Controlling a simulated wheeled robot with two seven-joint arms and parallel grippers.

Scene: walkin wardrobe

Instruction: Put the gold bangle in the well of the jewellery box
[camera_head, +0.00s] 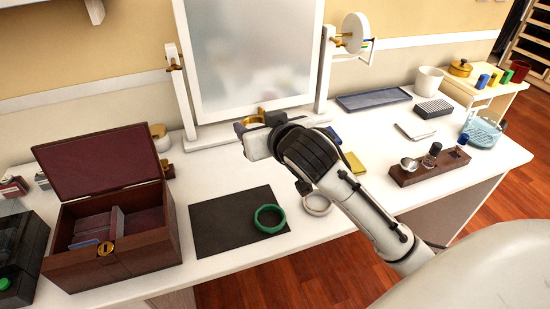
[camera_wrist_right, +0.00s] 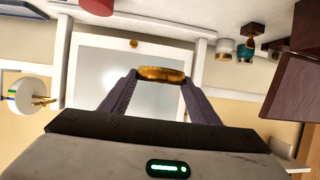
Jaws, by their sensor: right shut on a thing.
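My right gripper (camera_head: 246,126) is shut on the gold bangle (camera_head: 251,120) and holds it up in front of the mirror, above the back of the table. In the right wrist view the bangle (camera_wrist_right: 162,74) sits between the two fingertips. The jewellery box (camera_head: 112,266) is dark red-brown wood and stands at the left with its lid (camera_head: 98,160) raised. Its inside (camera_head: 112,226) shows dividers and compartments; its front wall hides part of the floor. The gripper is to the right of the box and apart from it. My left gripper is out of view.
A green bangle (camera_head: 269,218) lies on a dark mat (camera_head: 215,232) between box and arm. A pale bangle (camera_head: 317,204) lies under my right forearm. The mirror (camera_head: 255,55) stands behind the gripper. A black case (camera_head: 20,255) is left of the box.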

